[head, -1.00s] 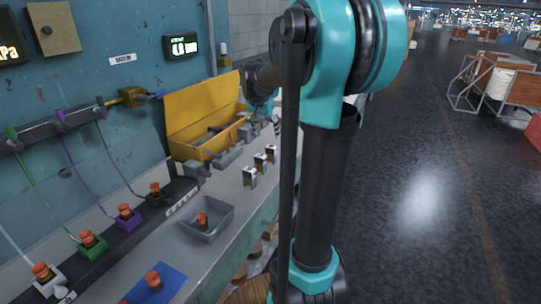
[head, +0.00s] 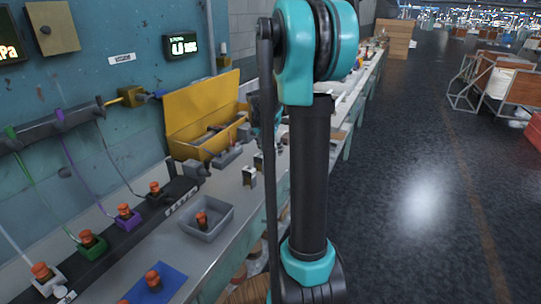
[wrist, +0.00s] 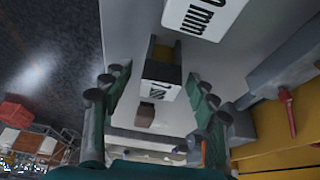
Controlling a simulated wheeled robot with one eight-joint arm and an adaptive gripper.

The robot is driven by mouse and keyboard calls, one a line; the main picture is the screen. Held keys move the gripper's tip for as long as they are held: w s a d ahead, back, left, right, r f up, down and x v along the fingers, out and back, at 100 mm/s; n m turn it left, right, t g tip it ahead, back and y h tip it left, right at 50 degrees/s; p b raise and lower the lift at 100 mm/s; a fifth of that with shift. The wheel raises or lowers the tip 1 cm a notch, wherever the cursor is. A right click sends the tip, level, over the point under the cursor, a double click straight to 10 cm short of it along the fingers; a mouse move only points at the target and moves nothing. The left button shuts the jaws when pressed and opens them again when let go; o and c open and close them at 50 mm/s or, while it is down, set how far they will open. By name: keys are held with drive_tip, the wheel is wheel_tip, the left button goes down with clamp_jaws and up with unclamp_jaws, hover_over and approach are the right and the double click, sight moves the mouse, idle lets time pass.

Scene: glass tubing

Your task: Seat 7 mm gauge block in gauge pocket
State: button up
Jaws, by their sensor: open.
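My gripper (wrist: 156,82) is open in the wrist view, its two fingers on either side of a block with a dark top and a white label (wrist: 162,90). The gap to each finger is visible, and the label is too blurred to read. In the head view, two small white-faced blocks stand on the bench, the near one (head: 249,177) and the far one (head: 259,161). My gripper there is mostly hidden behind my arm. I cannot identify the gauge pocket for certain.
An open yellow box (head: 205,115) stands against the wall, with a small grey tray (head: 228,157) before it. A larger grey tray (head: 206,219) holds an orange-topped part. A row of similar parts stands on the dark rail at left. Open floor lies right of the bench.

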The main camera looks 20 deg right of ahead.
drive_tip(key=shift+c, duration=0.2)
drive_tip(key=c, duration=1.3)
drive_tip(key=shift+r, duration=0.15)
